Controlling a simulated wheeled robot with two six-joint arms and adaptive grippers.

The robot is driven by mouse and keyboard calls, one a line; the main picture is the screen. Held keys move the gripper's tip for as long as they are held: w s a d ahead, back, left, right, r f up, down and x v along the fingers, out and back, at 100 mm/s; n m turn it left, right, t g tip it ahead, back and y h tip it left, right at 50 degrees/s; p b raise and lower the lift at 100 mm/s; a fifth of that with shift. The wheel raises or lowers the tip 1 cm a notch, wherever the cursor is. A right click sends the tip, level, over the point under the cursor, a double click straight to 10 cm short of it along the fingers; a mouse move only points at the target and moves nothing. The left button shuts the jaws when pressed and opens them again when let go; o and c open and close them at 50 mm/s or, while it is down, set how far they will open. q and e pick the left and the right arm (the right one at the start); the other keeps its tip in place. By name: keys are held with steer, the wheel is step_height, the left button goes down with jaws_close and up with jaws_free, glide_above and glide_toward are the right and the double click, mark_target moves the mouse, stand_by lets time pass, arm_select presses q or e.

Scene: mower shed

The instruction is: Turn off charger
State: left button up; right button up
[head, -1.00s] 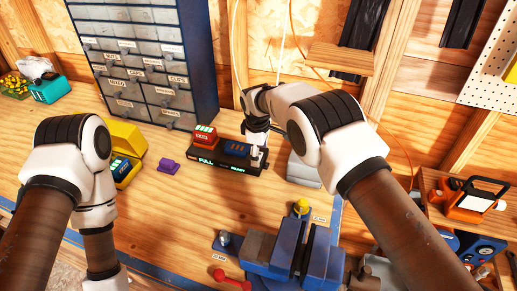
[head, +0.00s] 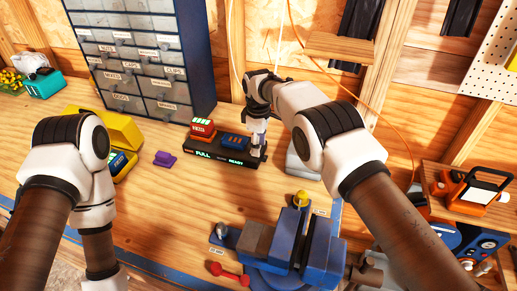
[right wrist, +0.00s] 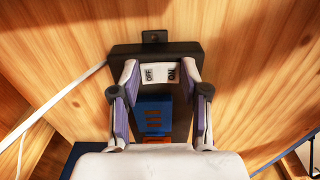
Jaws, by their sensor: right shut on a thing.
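The black charger (head: 218,161) sits on the wooden bench, with green FULL and READY lit on its front. A red battery (head: 202,130) and a blue battery (head: 234,142) sit on it. In the right wrist view, the charger (right wrist: 192,125) has a white rocker switch (right wrist: 158,73) marked OFF and ON at its end. My right gripper (right wrist: 160,75) is shut on the switch, one fingertip at each side. In the head view my right gripper (head: 258,150) points down at the charger's right end. My left arm is at the left; its gripper is out of view.
A drawer cabinet (head: 158,88) stands behind the charger. A purple object (head: 164,159) and a yellow case (head: 118,128) lie to the left. A blue vise (head: 290,242) stands in front, and a grey object (head: 301,163) lies just right of the gripper.

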steer(key=o, duration=1.2)
steer(key=shift+a, duration=0.1)
steer(key=shift+c, duration=0.2)
step_height(320, 180, up, 12)
steer(key=shift+w+f, duration=0.1)
